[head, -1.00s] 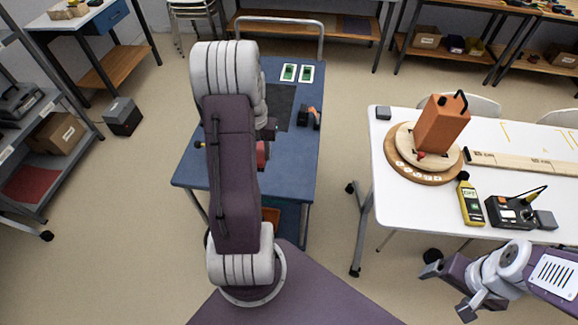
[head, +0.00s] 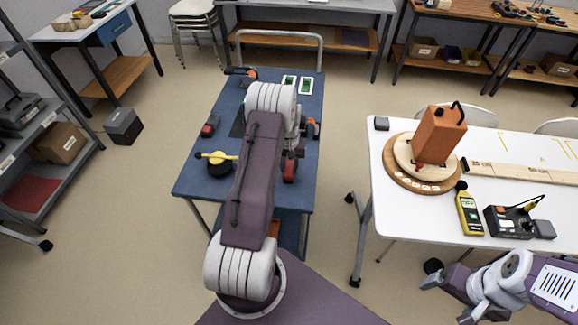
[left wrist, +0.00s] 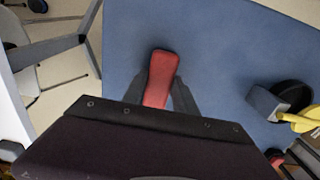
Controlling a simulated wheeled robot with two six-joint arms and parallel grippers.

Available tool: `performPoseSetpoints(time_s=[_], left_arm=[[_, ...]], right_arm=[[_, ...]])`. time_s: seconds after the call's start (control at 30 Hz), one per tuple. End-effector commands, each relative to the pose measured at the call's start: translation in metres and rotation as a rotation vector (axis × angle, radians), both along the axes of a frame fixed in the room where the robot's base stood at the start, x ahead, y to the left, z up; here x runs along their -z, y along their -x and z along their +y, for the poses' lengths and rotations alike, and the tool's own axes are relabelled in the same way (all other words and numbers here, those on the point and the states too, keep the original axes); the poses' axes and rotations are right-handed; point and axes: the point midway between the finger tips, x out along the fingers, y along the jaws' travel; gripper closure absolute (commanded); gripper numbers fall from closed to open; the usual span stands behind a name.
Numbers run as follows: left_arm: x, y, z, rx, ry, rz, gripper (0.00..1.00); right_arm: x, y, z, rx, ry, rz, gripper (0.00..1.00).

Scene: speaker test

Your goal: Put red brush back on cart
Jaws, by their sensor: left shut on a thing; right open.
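The red brush (left wrist: 161,76) shows in the left wrist view as a red block between my left gripper's fingers (left wrist: 160,90). My left gripper (head: 290,160) is shut on it. In the head view a small part of the red brush (head: 289,172) shows beside my left arm, over the right part of the blue cart (head: 262,190). The blue cart top (left wrist: 225,60) lies behind the brush in the wrist view. I cannot tell whether the brush touches it. My right gripper (head: 447,292) is open and empty at the lower right, in front of the white table.
The cart carries a black-and-yellow round tool (head: 219,168), a small red-and-black item (head: 209,126), an orange-and-black tool (head: 241,71) and green cards (head: 305,85). The white table (head: 400,215) on the right holds an orange speaker (head: 438,135) and meters. Floor separates cart and table.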

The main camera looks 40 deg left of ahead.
Motion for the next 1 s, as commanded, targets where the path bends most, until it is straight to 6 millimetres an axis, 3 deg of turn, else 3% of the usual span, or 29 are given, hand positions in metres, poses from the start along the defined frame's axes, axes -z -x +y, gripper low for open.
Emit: performPoseSetpoints(time_s=[0.3, 0.33, 0.4, 0.77, 0.87, 1.0], left_arm=[[0.004, 0.0, 0.0, 0.0, 0.0, 0.0, 1.0], [0.004, 0.0, 0.0, 0.0, 0.0, 0.0, 0.61], [0.003, 0.0, 0.0, 0.0, 0.0, 0.0, 0.44], [-0.005, 0.0, 0.0, 0.0, 0.0, -0.001, 0.44], [-0.022, -0.001, 0.001, 0.0, -0.002, -0.004, 0.44], [-0.06, -0.001, 0.001, 0.0, -0.002, -0.004, 0.44]], right_arm=[[0.003, 0.0, 0.0, 0.0, 0.0, 0.0, 0.15], [0.003, 0.0, 0.0, 0.0, 0.0, 0.0, 0.15], [0.002, 0.0, 0.0, 0.0, 0.0, 0.0, 0.15], [-0.002, 0.0, 0.0, 0.0, 0.0, 0.0, 0.15], [0.0, 0.0, 0.0, 0.0, 0.0, 0.0, 0.15], [0.001, 0.0, 0.0, 0.0, 0.0, 0.0, 0.15]])
